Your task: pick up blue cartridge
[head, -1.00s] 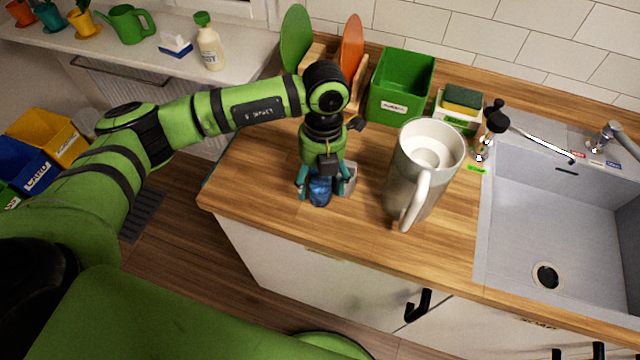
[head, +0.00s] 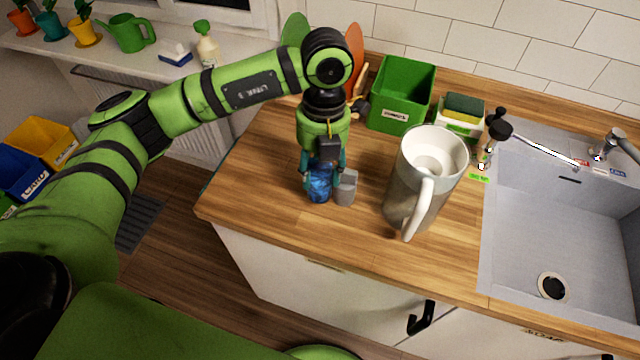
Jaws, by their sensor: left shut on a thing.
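The blue cartridge (head: 319,185) is a small blue, shiny piece over the wooden counter, near the counter's front left. My left gripper (head: 321,172) points down from above and is shut on the blue cartridge, with its teal fingers on either side. I cannot tell for sure whether the cartridge is clear of the counter. A small grey container (head: 345,188) is right beside the cartridge on its right. My right gripper is not in view.
A large grey-white pitcher (head: 408,195) stands to the right of the left gripper. A green bin (head: 401,97), a sponge holder (head: 459,121) and plates in a rack stand behind. The sink (head: 560,225) is at right. Bare counter (head: 260,190) lies left of the gripper.

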